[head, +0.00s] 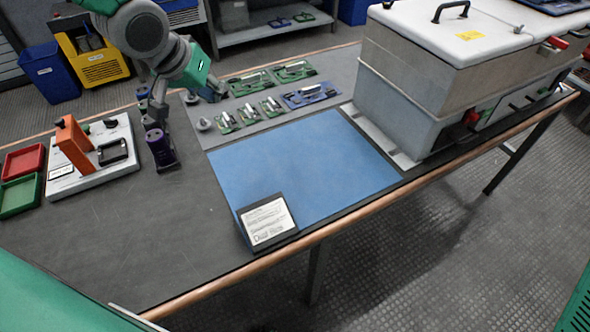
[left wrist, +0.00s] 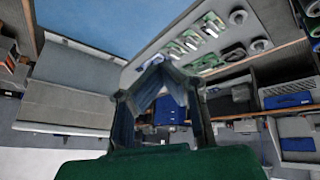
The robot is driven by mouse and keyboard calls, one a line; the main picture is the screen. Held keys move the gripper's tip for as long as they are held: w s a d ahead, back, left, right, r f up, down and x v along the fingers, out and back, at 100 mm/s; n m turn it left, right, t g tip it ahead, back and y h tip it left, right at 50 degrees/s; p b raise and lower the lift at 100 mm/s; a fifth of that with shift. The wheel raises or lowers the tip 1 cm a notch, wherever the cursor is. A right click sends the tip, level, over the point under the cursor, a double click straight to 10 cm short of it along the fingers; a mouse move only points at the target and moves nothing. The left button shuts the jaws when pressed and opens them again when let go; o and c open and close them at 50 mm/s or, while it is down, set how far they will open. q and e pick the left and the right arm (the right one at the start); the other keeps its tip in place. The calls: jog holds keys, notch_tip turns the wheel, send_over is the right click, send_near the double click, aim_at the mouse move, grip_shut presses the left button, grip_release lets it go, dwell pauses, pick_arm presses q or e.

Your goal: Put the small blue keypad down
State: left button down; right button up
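I cannot make out a small blue keypad for certain in either view. My left gripper (head: 186,92) is over the left back part of the dark table, behind a small purple upright thing (head: 160,146) whose top is close to a dark finger. I cannot tell whether they touch. In the left wrist view my left gripper (left wrist: 161,66) shows two dark fingers slanting inwards, with bluish faces between them. Whether these faces are finger pads or a held thing is unclear, and so is the gap at the tips. My right gripper is in neither view.
A blue mat (head: 300,165) covers the table's middle, with a labelled dark plate (head: 266,221) at its front corner. Circuit boards (head: 262,105) lie behind it. A large grey box (head: 405,85) stands right. A white device (head: 105,165) and red (head: 22,160) and green trays (head: 20,196) stand left.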

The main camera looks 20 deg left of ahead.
pick_arm(q)
jog(key=w+a+f+n+t+b, duration=0.1)
jog(key=a+f+n+b, duration=0.2)
jog(key=f+n+b, duration=0.1)
jog(key=w+a+f+n+t+y+b, duration=0.1)
jog(key=a+f+n+b, duration=0.2)
jog(key=f+n+b, duration=0.2)
notch_tip(320, 180, down, 3)
jog(key=shift+a+f+n, duration=0.2)
jog(key=shift+n, duration=0.2)
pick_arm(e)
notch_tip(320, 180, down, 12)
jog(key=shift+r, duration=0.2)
pick_arm(q)
jog(key=shift+a+f, duration=0.1)
jog(key=shift+a, duration=0.15)
